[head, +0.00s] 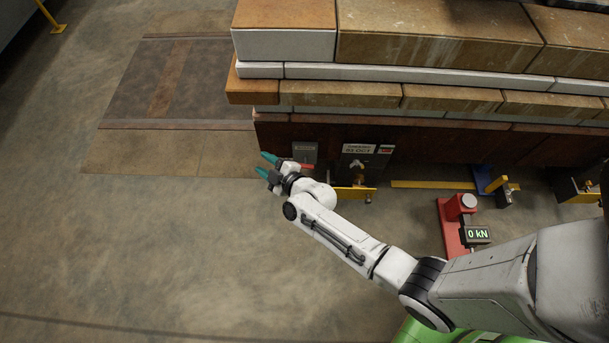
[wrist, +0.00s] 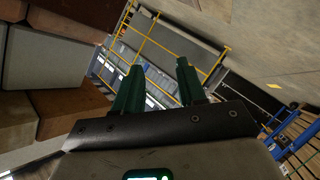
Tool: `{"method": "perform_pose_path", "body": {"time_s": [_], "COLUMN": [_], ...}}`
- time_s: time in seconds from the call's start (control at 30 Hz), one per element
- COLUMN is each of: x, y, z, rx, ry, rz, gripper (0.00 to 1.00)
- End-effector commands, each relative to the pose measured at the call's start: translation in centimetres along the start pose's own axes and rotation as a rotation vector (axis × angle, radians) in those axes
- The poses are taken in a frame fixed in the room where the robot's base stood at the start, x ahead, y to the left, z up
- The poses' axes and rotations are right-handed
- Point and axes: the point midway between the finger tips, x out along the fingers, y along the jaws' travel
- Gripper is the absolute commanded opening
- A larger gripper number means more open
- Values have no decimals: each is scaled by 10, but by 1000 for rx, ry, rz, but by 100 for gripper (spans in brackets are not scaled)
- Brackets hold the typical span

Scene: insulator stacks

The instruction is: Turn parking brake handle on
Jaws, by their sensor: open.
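My gripper (head: 263,163) is open and empty in the head view, at the left end of the brown beam under the block stack. Its green fingers point left, away from the beam's fittings. A short red bar (head: 304,166) shows just right of the gripper, below a grey plate (head: 304,152); it may be the parking brake handle, and my wrist partly covers that spot. I cannot tell whether they touch. In the wrist view, both green fingers of my gripper (wrist: 160,66) stand apart with nothing between them, and no handle shows there.
A dark labelled panel (head: 357,158) with a yellow bracket (head: 355,192) sits right of the grey plate. A red stand (head: 448,228) with a "0 kN" display (head: 478,235) stands further right. Large brown and white blocks (head: 430,50) rise above.

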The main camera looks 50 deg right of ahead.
Motion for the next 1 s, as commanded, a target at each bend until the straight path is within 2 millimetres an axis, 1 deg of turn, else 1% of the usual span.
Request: {"method": "perform_pose_path", "body": {"time_s": [0.03,0.07,0.1,0.17,0.2,0.3,0.4,0.5,0.6,0.7,0.87,1.0], "x": [15,18,22,24,23,14,-1,-16,-26,-29,-19,-2], "y": [-19,-22,-26,-34,-40,-55,-70,-81,-87,-87,-75,-58], "z": [29,40,56,80,96,132,160,178,187,191,199,210], "rx": [-33,-59,-92,-146,-184,-278,-364,-432,-473,-491,-491,-489], "ry": [-13,-26,-52,-106,-151,-282,-416,-525,-594,-623,-628,-628], "rz": [78,128,196,292,352,478,562,611,638,649,653,654], "gripper": [40,40,40,40,40,40,40,40,40,40,40,40]}}
